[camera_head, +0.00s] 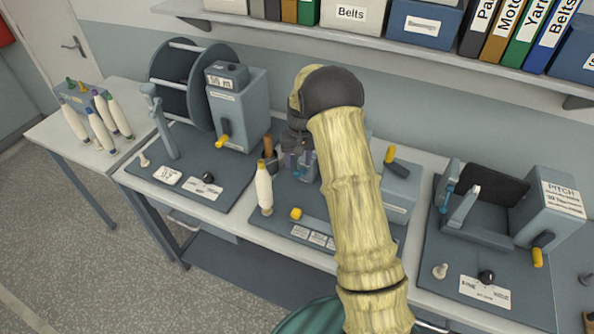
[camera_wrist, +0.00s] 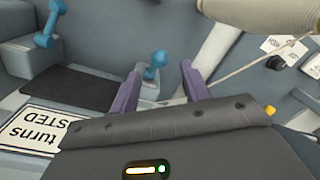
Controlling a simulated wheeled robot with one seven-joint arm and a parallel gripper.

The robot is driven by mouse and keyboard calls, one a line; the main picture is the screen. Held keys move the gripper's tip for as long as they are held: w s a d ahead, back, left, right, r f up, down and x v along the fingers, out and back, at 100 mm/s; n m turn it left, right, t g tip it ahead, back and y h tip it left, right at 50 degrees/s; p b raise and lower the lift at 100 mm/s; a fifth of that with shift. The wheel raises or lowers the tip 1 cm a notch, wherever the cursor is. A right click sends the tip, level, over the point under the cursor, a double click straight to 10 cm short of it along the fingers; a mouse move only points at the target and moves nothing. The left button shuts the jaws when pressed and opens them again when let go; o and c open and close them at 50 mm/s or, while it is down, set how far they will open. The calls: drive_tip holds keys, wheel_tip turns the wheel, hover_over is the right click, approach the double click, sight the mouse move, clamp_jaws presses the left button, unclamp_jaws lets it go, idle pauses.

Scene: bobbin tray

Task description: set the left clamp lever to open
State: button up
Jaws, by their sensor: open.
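My gripper (camera_head: 298,160) is over the middle machine, its purple fingers spread. In the wrist view my gripper (camera_wrist: 161,68) is open, one finger on each side of a blue clamp lever (camera_wrist: 155,62). The picture there is upside down, so this lever appears to be the left one. It stands between and just beyond the fingertips; I cannot tell whether they touch it. A second blue lever (camera_wrist: 48,25) stands across a dark pad (camera_wrist: 75,88). In the head view my arm hides much of this machine, and only a little blue shows below the fingers.
A white thread bobbin (camera_head: 264,190) stands upright close left of my gripper. A reel machine (camera_head: 240,105) stands to the left and a pitch machine (camera_head: 555,205) to the right. A shelf (camera_head: 400,45) with binders and boxes runs above. A yellow knob (camera_head: 296,214) is in front.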

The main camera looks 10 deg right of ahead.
sight(297, 171)
drive_tip(key=f+p, duration=0.1)
drive_tip(key=f, duration=0.2)
drive_tip(key=f+p, duration=0.1)
drive_tip(key=f, duration=0.2)
drive_tip(key=shift+a+f, duration=0.2)
drive_tip(key=shift+f, duration=0.1)
clamp_jaws()
